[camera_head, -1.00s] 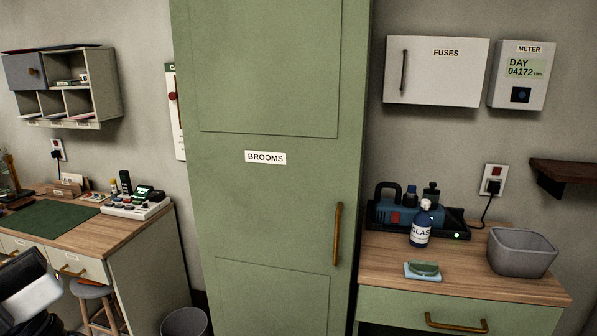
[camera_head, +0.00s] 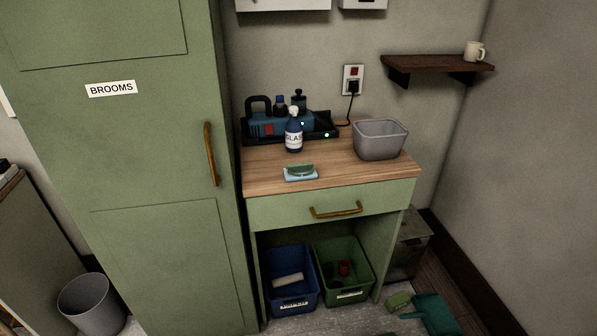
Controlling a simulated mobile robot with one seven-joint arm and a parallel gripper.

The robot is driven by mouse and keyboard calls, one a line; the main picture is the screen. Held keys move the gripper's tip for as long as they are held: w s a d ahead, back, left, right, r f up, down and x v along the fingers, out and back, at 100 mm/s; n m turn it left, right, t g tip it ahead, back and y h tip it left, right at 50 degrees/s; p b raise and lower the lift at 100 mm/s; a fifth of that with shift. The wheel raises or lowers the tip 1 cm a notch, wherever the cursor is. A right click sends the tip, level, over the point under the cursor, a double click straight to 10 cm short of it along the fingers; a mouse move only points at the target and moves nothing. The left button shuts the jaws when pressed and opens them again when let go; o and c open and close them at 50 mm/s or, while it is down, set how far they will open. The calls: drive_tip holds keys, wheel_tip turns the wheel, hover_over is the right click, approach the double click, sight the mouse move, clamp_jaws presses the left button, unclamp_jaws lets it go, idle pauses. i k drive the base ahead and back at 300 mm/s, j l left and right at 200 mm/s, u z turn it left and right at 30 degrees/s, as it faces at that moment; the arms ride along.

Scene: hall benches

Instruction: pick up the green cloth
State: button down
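A small green item (camera_head: 300,169) lies on top of a light blue flat cloth (camera_head: 293,178) near the front edge of the wooden counter (camera_head: 262,181). It looks like a folded cloth or a pad; I cannot tell which. On the floor at the lower right are a small light green piece (camera_head: 398,300) and a darker green item (camera_head: 437,314) like a dustpan, cut by the bottom edge. My gripper is not in view.
Behind the small green item stand a labelled spray bottle (camera_head: 294,135) and a tool tray (camera_head: 325,126). A grey bin (camera_head: 379,140) stands to its right. Blue (camera_head: 290,280) and green (camera_head: 345,272) crates sit below. A tall green cabinet (camera_head: 150,160) closes the left side.

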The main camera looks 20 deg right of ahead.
sight(300, 170)
drive_tip(key=z, duration=2.7)
drive_tip(key=u, duration=1.8)
drive_tip(key=i+j+u, duration=0.15)
drive_tip(key=i+j+z, duration=0.15)
drive_tip(key=j, duration=0.2)
drive_tip(key=i+j+z, duration=0.15)
drive_tip(key=i+j, duration=0.05)
drive_tip(key=j, duration=0.1)
